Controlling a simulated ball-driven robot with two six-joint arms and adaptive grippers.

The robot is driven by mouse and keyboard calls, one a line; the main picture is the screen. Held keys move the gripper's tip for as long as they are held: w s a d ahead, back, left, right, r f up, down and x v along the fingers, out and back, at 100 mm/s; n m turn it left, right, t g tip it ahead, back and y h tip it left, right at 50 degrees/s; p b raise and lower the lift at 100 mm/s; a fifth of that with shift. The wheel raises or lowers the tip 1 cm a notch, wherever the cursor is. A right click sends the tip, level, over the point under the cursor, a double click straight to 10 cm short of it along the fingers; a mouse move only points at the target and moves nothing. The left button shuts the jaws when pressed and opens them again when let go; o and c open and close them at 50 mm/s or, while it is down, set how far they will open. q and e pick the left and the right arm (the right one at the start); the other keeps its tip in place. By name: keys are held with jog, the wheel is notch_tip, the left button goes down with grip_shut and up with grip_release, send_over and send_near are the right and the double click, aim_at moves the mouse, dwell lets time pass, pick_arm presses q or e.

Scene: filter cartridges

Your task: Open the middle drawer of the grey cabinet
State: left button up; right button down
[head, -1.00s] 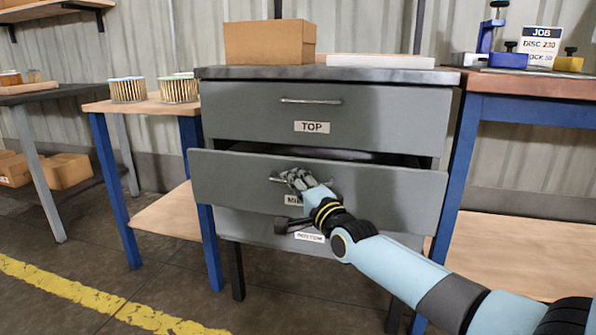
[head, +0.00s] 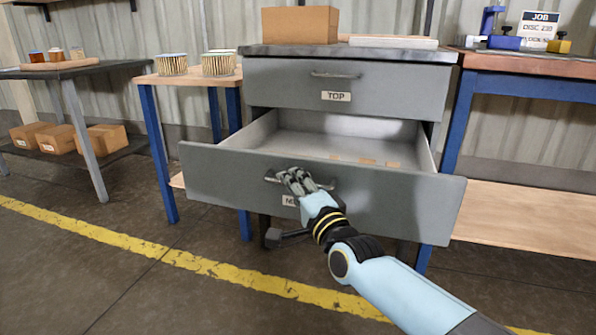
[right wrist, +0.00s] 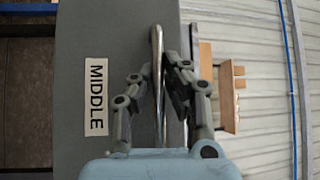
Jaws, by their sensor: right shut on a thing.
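The grey cabinet (head: 262,98) stands in the middle of the head view. Its middle drawer (head: 400,205) is pulled well out, and its inside shows, with a few small tan pieces (head: 367,161) on the drawer floor. My right gripper (head: 291,178) is shut on the drawer's bar handle (head: 270,178). In the right wrist view the fingers (right wrist: 160,85) close around the handle (right wrist: 157,45), beside the MIDDLE label (right wrist: 96,97). The top drawer (head: 290,85) is closed. The bottom drawer is mostly hidden behind the middle one. My left gripper is not in view.
A cardboard box (head: 300,25) and a pale flat slab (head: 393,42) lie on the cabinet top. A small table with pleated filters (head: 219,65) stands left, a blue-legged bench (head: 530,65) right. Open floor with a yellow line (head: 240,275) lies in front.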

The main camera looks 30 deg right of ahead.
jog(key=s+a, duration=0.2)
jog(key=a, duration=0.1)
jog(key=shift+s+f, duration=0.35)
jog(key=shift+s, duration=0.05)
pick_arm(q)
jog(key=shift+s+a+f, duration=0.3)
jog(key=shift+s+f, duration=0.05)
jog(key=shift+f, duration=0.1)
pick_arm(e)
jog(key=shift+s+a+f, duration=0.1)
jog(key=shift+s+a, duration=0.3)
jog(key=shift+a, duration=0.05)
jog(key=c, duration=1.5)
grip_release()
jog(key=shift+o, duration=0.6)
jog(key=shift+d, duration=0.1)
jog(key=shift+w+r, duration=0.1)
jog(key=shift+r, duration=0.1)
jog(key=s+f, duration=0.1)
jog(key=s, duration=1.1)
jog(key=shift+a+f, duration=0.3)
jog(key=shift+a, duration=0.15)
